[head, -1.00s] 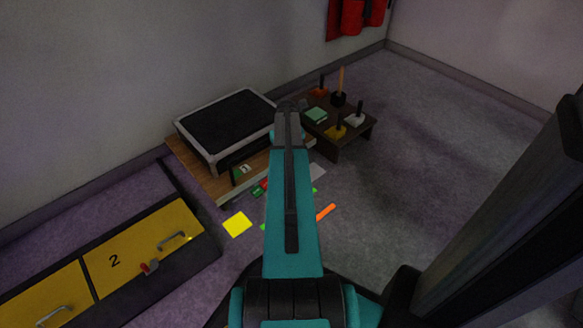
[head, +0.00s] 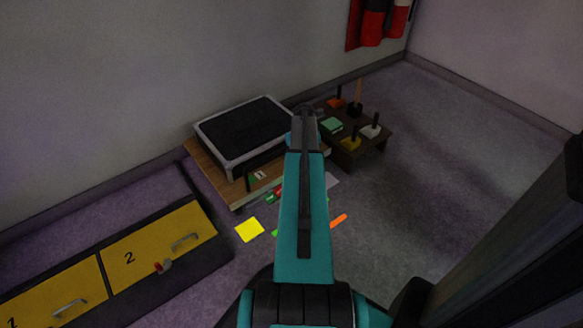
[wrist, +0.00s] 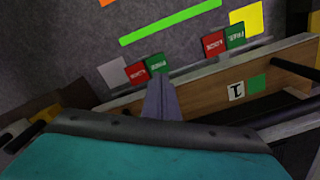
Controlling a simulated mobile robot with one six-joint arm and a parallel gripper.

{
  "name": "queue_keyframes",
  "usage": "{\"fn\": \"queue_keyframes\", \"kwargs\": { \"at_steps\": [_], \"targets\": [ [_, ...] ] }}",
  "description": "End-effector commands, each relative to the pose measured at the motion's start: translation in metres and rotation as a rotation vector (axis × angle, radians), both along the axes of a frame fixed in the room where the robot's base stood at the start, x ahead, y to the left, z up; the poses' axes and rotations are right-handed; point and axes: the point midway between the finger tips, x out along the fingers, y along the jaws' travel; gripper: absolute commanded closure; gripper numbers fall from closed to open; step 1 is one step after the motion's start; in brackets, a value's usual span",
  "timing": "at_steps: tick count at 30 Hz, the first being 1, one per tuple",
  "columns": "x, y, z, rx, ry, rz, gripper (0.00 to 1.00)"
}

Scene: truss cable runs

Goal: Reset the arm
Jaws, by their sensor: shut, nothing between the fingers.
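My teal arm (head: 305,220) reaches forward and away from the body in the head view, with its far end in front of the low wooden bench. My gripper (wrist: 158,82) shows in the wrist view as grey fingers pressed together, with nothing between them. The fingertips appear beside a red and green tag pair at the bench's edge; whether they touch cannot be told. In the head view the gripper is hidden behind the arm.
A wooden bench (head: 215,177) carries a black-topped tray (head: 245,127). A small dark table (head: 375,142) with several upright pegs stands right of it. Yellow numbered drawers (head: 155,245) lie left. A yellow square (head: 249,230) and orange strip (head: 339,221) lie on the floor. Floor at right is clear.

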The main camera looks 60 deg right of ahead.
Motion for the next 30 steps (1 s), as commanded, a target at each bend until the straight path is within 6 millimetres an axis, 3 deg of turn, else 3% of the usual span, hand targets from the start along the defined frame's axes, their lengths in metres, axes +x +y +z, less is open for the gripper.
{"fn": "queue_keyframes", "kwargs": {
  "at_steps": [8, 13, 21, 30],
  "targets": [
    [0.003, 0.005, 0.001, 0.003, 0.001, 0.006, 1.00],
    [0.015, 0.032, 0.003, 0.018, 0.012, 0.037, 1.00],
    [0.047, 0.117, 0.007, 0.060, 0.045, 0.135, 1.00],
    [0.065, 0.221, 0.012, 0.106, 0.095, 0.252, 1.00]
  ]
}}
